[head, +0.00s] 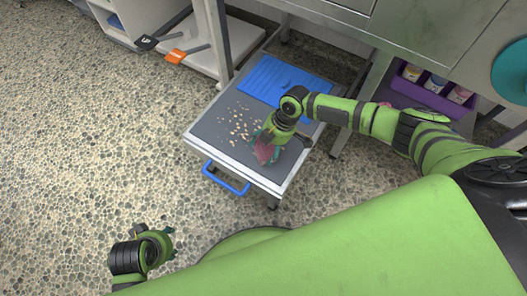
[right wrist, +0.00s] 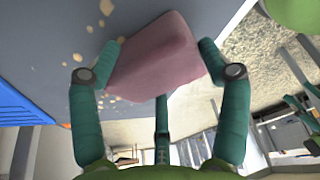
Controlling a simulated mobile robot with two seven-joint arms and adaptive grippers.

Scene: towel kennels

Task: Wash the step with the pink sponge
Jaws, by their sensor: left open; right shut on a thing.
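The step (head: 215,128) is a low grey-topped platform with a white frame and a blue handle (head: 226,179) at its front. Light tan crumbs or spots (head: 240,124) lie scattered on its grey top, and some show in the right wrist view (right wrist: 105,35). My right gripper (head: 268,142) is shut on the pink sponge (head: 264,151), held at the right part of the step. In the right wrist view the sponge (right wrist: 155,62) sits between the fingers, against or very close to the grey surface; contact is unclear. My left gripper (head: 168,243) is open and empty, low over the pebbled floor.
A blue ribbed mat (head: 270,78) covers the back of the step. A table leg (head: 219,40) stands at its back left. A purple bin (head: 430,92) with bottles sits on a shelf at right. Orange-ended (head: 176,56) and black-ended tools lie at the upper left. The floor at left is clear.

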